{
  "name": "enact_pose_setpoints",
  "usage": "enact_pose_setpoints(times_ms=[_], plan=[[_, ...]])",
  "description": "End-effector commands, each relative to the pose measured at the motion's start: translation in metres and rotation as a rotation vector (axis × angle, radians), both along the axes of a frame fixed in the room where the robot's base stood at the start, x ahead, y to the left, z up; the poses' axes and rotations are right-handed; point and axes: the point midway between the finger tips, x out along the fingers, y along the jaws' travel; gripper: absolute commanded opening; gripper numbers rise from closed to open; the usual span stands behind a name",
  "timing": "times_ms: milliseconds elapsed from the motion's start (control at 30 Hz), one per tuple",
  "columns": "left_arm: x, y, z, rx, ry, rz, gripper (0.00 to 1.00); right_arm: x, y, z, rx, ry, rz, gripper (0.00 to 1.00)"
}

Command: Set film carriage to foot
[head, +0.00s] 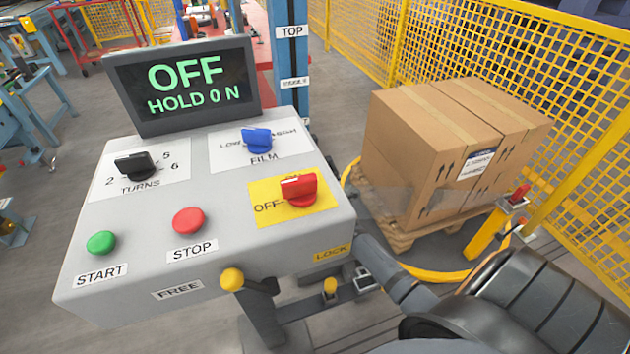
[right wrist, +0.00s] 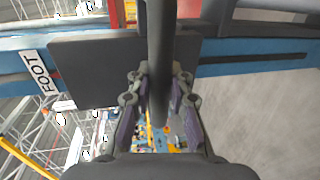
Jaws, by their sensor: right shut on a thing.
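In the right wrist view my right gripper (right wrist: 158,88) is shut on a dark upright bar, the handle (right wrist: 158,45) of the film carriage. The carriage is a dark grey block (right wrist: 90,70) in front of the blue mast (right wrist: 225,70). A white FOOT label (right wrist: 35,72) is on the mast just left of the block. In the head view the blue mast (head: 288,60) stands behind the console with a TOP label (head: 291,31) and a second label lower down. Its lower part, the carriage and my right gripper are hidden there. My left gripper is not in view.
The console (head: 140,240) fills the front; its screen (head: 183,85) reads OFF, HOLD 0 N. A yellow-knobbed lever (head: 232,279) sits on its front edge between FREE and LOCK labels. Cartons (head: 415,150) on a pallet (head: 395,236) stand right, by yellow fencing (head: 560,60).

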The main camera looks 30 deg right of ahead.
Motion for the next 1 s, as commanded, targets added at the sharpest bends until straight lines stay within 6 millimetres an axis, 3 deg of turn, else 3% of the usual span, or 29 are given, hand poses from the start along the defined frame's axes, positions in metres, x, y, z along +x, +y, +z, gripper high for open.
enact_pose_setpoints(times_ms=[33,367,400,567,867,1000], plan=[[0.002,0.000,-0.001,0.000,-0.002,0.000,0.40,-0.002,0.000,-0.008,0.002,0.010,-0.002,0.00],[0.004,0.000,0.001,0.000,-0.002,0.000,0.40,-0.004,0.000,-0.011,0.004,0.014,-0.003,0.00],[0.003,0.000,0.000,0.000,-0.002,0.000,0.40,-0.004,0.000,-0.011,0.004,0.015,-0.003,0.20],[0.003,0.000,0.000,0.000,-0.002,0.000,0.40,-0.003,0.000,-0.010,0.004,0.014,-0.003,0.42],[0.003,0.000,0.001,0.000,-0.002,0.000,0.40,-0.002,0.000,-0.006,0.001,0.007,-0.001,0.43],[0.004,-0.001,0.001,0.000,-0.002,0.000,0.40,-0.017,0.003,-0.004,0.000,0.009,-0.001,0.43]])
